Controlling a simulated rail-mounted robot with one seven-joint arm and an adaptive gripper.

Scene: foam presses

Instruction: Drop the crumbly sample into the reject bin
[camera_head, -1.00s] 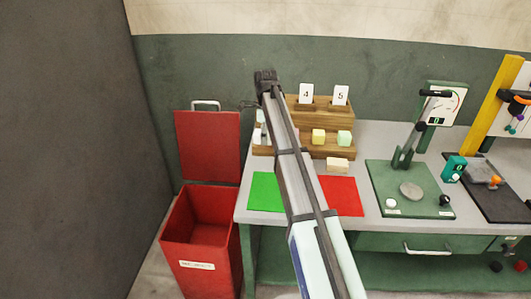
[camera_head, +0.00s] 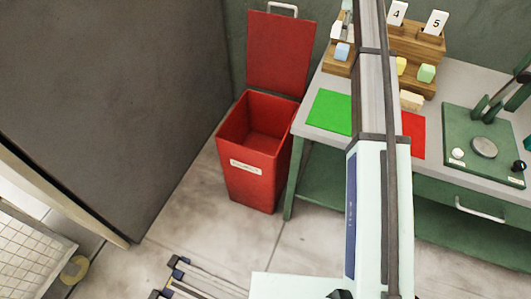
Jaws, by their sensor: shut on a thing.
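The red bin (camera_head: 255,165) stands on the floor left of the bench, with a white label on its front whose print is too small to read. Its red lid (camera_head: 281,52) is raised at the back, and the visible inside looks empty. Foam blocks show on the bench: a blue one (camera_head: 342,51), a yellow one (camera_head: 401,66), a green one (camera_head: 426,73) and a cream one (camera_head: 411,100). I cannot tell whether any of these is the crumbly sample. My gripper is out of view; my arm runs up past the top edge.
The bench (camera_head: 459,86) bears a green mat (camera_head: 330,112), a red mat (camera_head: 414,136), a wooden rack (camera_head: 417,45) with number cards and a green press (camera_head: 486,140). My arm hides part of the bench. A dark panel (camera_head: 110,95) stands left; floor before the bin is clear.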

